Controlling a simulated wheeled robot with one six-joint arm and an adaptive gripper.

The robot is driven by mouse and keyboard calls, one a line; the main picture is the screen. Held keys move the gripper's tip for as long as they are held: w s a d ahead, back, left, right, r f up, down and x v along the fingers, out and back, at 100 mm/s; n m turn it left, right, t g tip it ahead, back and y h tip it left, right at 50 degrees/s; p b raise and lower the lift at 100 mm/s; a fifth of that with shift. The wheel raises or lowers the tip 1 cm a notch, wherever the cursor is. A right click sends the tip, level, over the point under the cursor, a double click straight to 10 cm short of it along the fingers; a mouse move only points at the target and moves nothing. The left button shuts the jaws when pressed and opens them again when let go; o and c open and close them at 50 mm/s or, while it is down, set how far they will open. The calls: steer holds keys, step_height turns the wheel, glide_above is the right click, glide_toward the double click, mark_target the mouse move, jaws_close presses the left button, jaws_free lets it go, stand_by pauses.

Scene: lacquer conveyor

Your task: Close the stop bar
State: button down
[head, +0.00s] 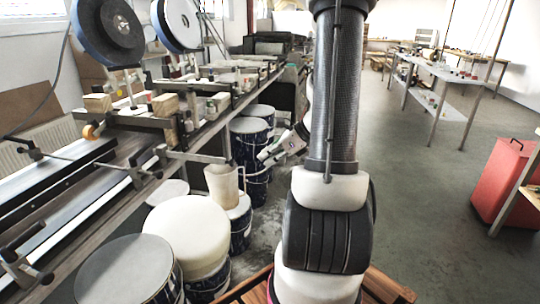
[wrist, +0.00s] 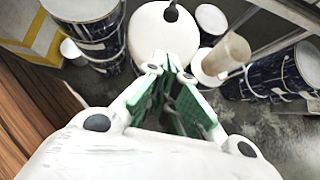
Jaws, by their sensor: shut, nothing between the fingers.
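The conveyor (head: 75,215) runs along the left side of the head view, with a dark belt and pale rails. Dark metal bars with clamps lie across it; one crossbar (head: 100,165) spans the near part, and another arm (head: 195,157) sticks out over the near edge. I cannot tell which of them is the stop bar. My gripper (head: 264,154) is to the right of the conveyor edge, above the floor beside the drums, and apart from the bars. In the wrist view my gripper (wrist: 172,68) has its green-padded fingers together and empty. No stop bar is clear there.
White-lidded drums (head: 187,235) and a beige jug (head: 222,184) stand close along the conveyor. A drum (wrist: 95,30) also shows in the wrist view. A red cabinet (head: 505,185) stands at the right. The grey floor (head: 430,185) between is clear.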

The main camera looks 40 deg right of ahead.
mark_target(191, 156)
steer(key=w+a+f, duration=0.4)
steer(key=w, duration=0.2)
steer(key=shift+w+a, duration=0.35)
steer(key=shift+a, duration=0.05)
steer(key=w+a, duration=0.4)
steer(key=w, duration=0.1)
steer(key=w+a, duration=0.3)
steer(key=w, duration=0.2)
steer(key=w+a, duration=0.4)
steer(key=w, duration=0.1)
steer(key=shift+a, duration=0.35)
steer(key=shift+w+a+r, duration=0.15)
steer(key=shift+w+a, duration=0.05)
steer(key=shift+w, duration=0.1)
